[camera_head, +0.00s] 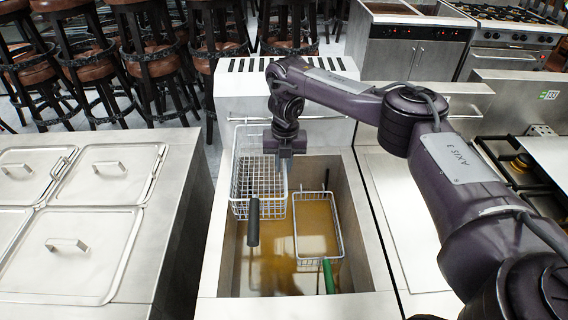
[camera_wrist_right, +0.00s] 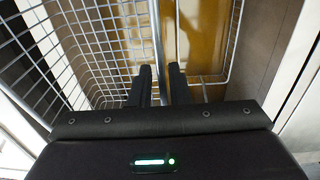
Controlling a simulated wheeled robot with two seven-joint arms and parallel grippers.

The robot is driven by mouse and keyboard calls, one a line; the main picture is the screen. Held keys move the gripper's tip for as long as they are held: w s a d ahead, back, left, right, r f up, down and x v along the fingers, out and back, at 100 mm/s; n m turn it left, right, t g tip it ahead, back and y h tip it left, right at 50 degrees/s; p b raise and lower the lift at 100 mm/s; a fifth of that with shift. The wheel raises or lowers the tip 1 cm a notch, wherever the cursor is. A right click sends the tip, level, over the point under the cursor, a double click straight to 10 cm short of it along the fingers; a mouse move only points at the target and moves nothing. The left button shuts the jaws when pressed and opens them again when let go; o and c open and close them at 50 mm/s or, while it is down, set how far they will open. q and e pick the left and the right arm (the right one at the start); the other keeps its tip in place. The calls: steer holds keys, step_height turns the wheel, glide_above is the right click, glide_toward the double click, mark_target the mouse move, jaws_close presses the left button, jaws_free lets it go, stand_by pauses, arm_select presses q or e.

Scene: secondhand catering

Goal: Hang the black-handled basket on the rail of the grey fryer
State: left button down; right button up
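The black-handled basket (camera_head: 244,180) is a wire mesh basket at the left of the fryer's vat, its black handle (camera_head: 253,222) pointing toward the front. The grey fryer (camera_head: 228,255) holds yellow-brown oil. A thin bar at its back, apparently the rail (camera_head: 318,118), is partly hidden by my arm. My right gripper (camera_head: 285,165) is at the basket's right rim. In the right wrist view, my gripper fingers (camera_wrist_right: 160,80) close on either side of a rim wire, with mesh to the left. Whether the basket touches the rail I cannot tell. My left gripper is not in view.
A second basket (camera_head: 318,225) with a green handle (camera_head: 328,276) sits in the oil at right, close to the first. A steel counter with lidded pans (camera_head: 95,230) stands at left. Bar stools (camera_head: 150,60) stand behind. A stove (camera_head: 510,170) is at right.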

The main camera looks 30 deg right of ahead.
steer(key=shift+o, duration=1.1)
steer(key=shift+f, duration=0.1)
step_height(320, 180, up, 8)
steer(key=shift+p, duration=0.55)
